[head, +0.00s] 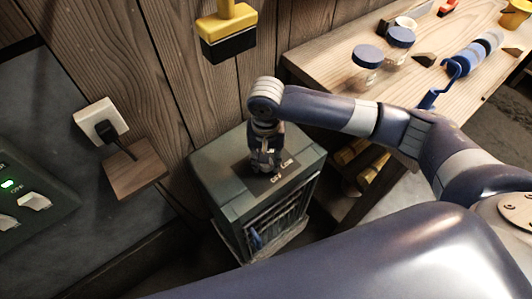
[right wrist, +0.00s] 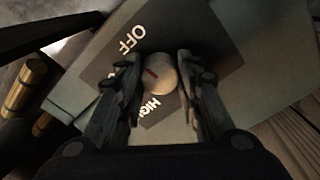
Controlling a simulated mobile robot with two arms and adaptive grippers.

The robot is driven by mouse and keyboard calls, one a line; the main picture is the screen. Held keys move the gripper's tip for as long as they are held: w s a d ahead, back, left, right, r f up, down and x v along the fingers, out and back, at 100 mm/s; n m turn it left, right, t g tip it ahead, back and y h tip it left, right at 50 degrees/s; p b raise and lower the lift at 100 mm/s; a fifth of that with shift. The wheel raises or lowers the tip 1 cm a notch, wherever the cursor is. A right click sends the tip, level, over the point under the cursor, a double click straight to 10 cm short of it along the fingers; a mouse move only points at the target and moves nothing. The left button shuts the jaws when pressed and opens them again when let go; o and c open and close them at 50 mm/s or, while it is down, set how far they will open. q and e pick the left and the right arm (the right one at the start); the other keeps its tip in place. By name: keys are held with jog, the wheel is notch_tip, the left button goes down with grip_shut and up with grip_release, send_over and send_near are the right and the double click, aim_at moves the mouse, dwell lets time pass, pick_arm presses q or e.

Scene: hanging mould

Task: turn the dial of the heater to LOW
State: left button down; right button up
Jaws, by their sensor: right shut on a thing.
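The heater (head: 218,178) is a dark grey-green box standing against the wall, with a black label plate on top. Its pale round dial (right wrist: 158,73) shows in the right wrist view; the dial's red mark lies on its left half. On the plate (right wrist: 190,40), OFF reads above left of the dial and HIGH below it; lettering at the left is mostly hidden by a finger. My right gripper (head: 266,160) reaches down onto the heater's top and hides the dial in the head view. Its fingers (right wrist: 158,75) are shut on the dial from both sides. My left gripper is out of view.
A wooden bench (head: 330,62) with jars (head: 367,57) stands right of the heater. A yellow-handled brush (head: 228,35) hangs above it. A socket with a plug (head: 103,125) and a small wooden shelf (head: 135,170) are on the left; a switch panel (head: 25,195) is farther left.

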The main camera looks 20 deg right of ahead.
jog(key=n+p, duration=0.4)
jog(key=p, duration=0.1)
jog(key=n+p, duration=0.1)
jog(key=p, duration=0.2)
jog(key=shift+s+r+n, duration=0.1)
jog(key=shift+r+n, duration=0.15)
jog(key=shift+n, duration=0.15)
jog(key=shift+f+n+p, duration=0.1)
jog(key=shift+n+p, duration=0.85)
jog(key=shift+n, duration=0.25)
jog(key=shift+f+n+p, duration=0.15)
jog(key=shift+n+p, duration=0.55)
jog(key=shift+n, duration=0.3)
jog(key=o, duration=1.1)
